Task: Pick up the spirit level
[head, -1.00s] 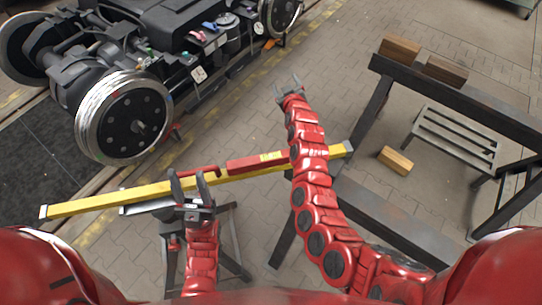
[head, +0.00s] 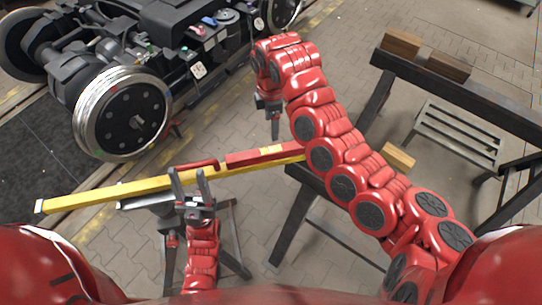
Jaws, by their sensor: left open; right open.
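A long yellow bar (head: 110,194) with a red bar (head: 258,157) along its far side crosses the middle of the head view; I take this to be the spirit level, but cannot tell whether they are one piece. Its right end is hidden behind my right arm. My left gripper (head: 188,174) is open, its two fingers upright at the bar's near side; contact cannot be told. My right gripper (head: 273,130) is open and empty, pointing down just beyond the bar's right part. Its fingers partly overlap each other in view.
The bar lies over a grey stand (head: 147,196) on the left and near a dark trestle (head: 335,205) on the right. A bogie wheel (head: 122,115) stands at upper left. Wooden blocks (head: 401,43) sit on a dark beam (head: 465,90). Paved floor shows between.

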